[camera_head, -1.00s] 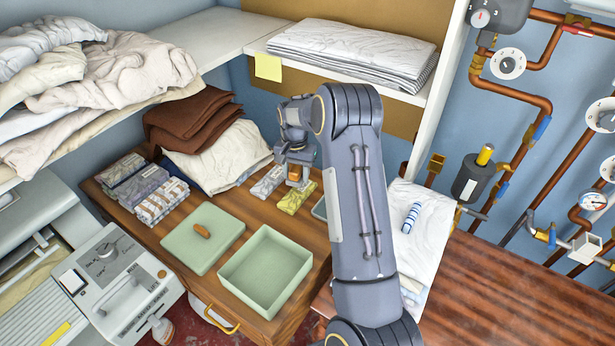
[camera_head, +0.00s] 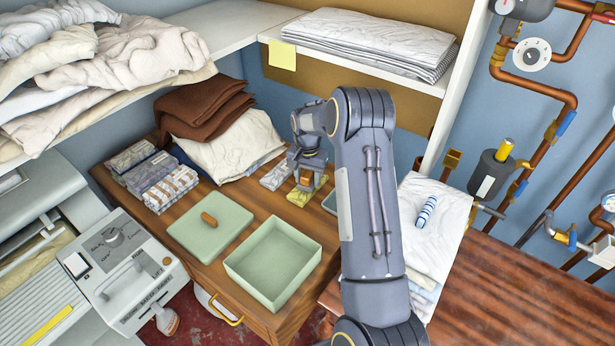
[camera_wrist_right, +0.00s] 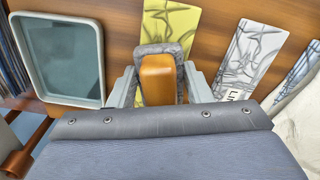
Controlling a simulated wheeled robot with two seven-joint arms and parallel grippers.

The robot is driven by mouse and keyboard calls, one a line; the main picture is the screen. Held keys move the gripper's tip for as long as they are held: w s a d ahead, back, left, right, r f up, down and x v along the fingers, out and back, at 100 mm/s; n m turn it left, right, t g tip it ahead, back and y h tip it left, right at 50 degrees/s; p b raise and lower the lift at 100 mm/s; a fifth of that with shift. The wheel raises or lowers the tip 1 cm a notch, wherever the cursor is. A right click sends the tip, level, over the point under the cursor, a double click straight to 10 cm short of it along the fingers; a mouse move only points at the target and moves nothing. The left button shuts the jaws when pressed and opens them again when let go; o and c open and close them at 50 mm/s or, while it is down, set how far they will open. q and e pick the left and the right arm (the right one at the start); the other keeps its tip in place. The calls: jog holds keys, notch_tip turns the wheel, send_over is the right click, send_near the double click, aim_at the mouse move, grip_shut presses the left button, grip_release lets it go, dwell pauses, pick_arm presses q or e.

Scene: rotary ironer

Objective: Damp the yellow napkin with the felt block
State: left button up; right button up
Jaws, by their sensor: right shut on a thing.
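The yellow napkin (camera_head: 322,186) lies flat on the wooden table, patterned with dark lines; it also shows in the right wrist view (camera_wrist_right: 172,22). My right gripper (camera_head: 306,184) is shut on the felt block, whose orange-brown grip (camera_head: 306,177) sits between the fingers. In the right wrist view, the felt block (camera_wrist_right: 158,48) has a grey felt rim around the orange grip (camera_wrist_right: 158,80). The block is over the yellow napkin and hides part of it. I cannot tell whether the felt touches the cloth. My left gripper is not in view.
A grey-rimmed shallow tray (camera_wrist_right: 97,60) is beside the yellow napkin. A grey-white napkin (camera_head: 275,178) lies on the other side. An open green box (camera_head: 272,263) and its lid (camera_head: 228,235) stand nearer. Folded patterned cloths (camera_head: 160,180) and a cream cloth heap (camera_head: 235,150) are left.

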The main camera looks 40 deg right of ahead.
jog(key=shift+f+b, duration=0.5)
jog(key=shift+f, duration=0.05)
dwell(1.9)
jog(key=shift+r+p, duration=2.1)
jog(key=shift+r, duration=1.45)
